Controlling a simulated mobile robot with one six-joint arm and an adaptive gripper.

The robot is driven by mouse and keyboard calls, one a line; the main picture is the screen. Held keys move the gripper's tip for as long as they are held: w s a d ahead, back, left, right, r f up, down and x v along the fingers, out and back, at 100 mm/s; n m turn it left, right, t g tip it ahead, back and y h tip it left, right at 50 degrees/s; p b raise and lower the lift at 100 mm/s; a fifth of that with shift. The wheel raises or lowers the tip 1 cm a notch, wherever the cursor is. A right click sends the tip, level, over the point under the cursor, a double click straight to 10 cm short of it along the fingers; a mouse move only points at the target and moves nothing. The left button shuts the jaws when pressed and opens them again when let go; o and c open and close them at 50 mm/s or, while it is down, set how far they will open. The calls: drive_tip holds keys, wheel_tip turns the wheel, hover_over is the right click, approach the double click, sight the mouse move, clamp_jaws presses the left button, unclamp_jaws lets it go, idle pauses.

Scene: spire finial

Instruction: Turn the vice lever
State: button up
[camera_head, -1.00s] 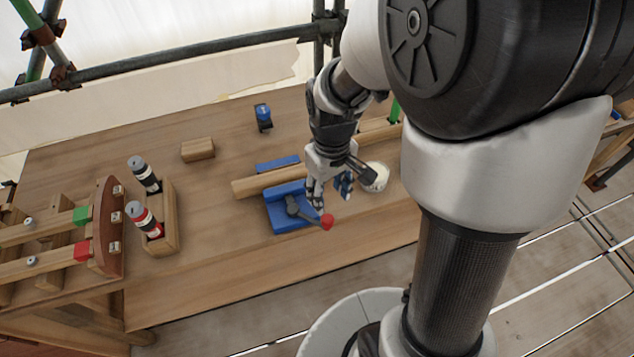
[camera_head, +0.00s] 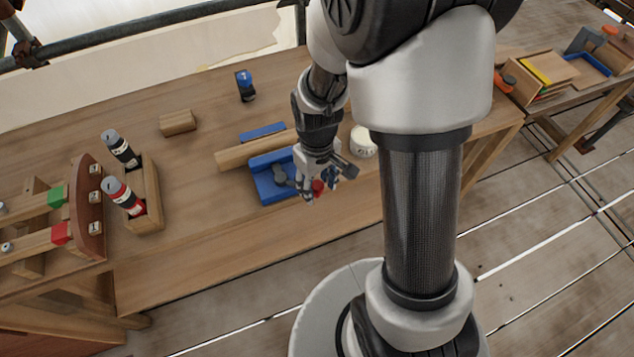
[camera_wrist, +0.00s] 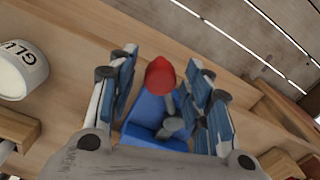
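The blue vice (camera_head: 268,182) sits near the front edge of the workbench, with a wooden bar (camera_head: 250,152) lying across it. Its lever has a grey arm and hub (camera_wrist: 172,124) and a red knob (camera_wrist: 160,76). In the head view the red knob (camera_head: 318,186) is partly hidden by my fingers. My gripper (camera_head: 318,190) points down at the knob end of the lever. In the wrist view my gripper (camera_wrist: 165,88) is open, with blue-padded fingers spread on both sides of the red knob. A gap shows on each side of the knob.
A white glue pot (camera_head: 363,142) stands close to the right of my gripper. The bench front is clear.

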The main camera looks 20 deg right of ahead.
clamp_jaws()
idle(0.3)
idle(0.3)
